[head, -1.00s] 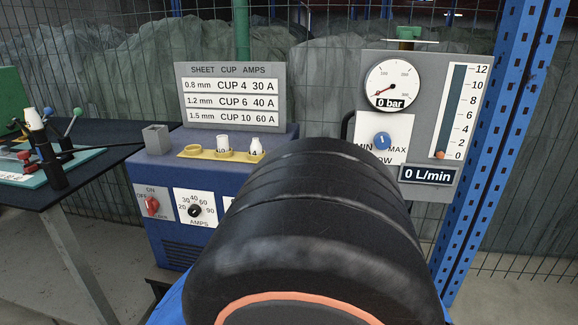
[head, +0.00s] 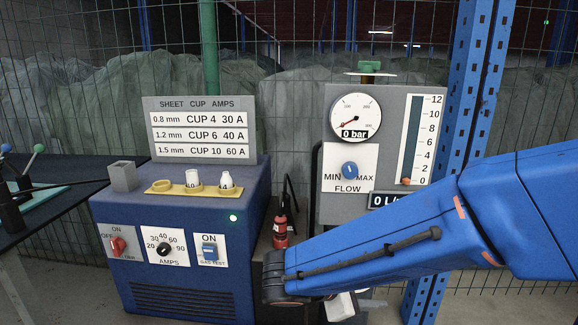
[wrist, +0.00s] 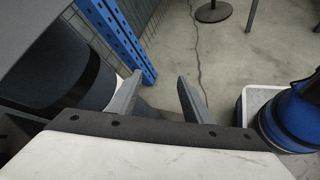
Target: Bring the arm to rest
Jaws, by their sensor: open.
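My gripper shows in the wrist view (wrist: 160,92) with its two grey fingers spread apart and nothing between them. In the head view my blue arm reaches in from the right, in front of the flow panel's lower part.
A blue welding machine (head: 165,285) carries a yellow cup tray and a settings sign (head: 205,130). A gauge panel (head: 385,100) reads 0 bar. A blue rack post (head: 470,100) stands at right. A red torch (head: 280,232) stands beside the machine. A dark table is at left.

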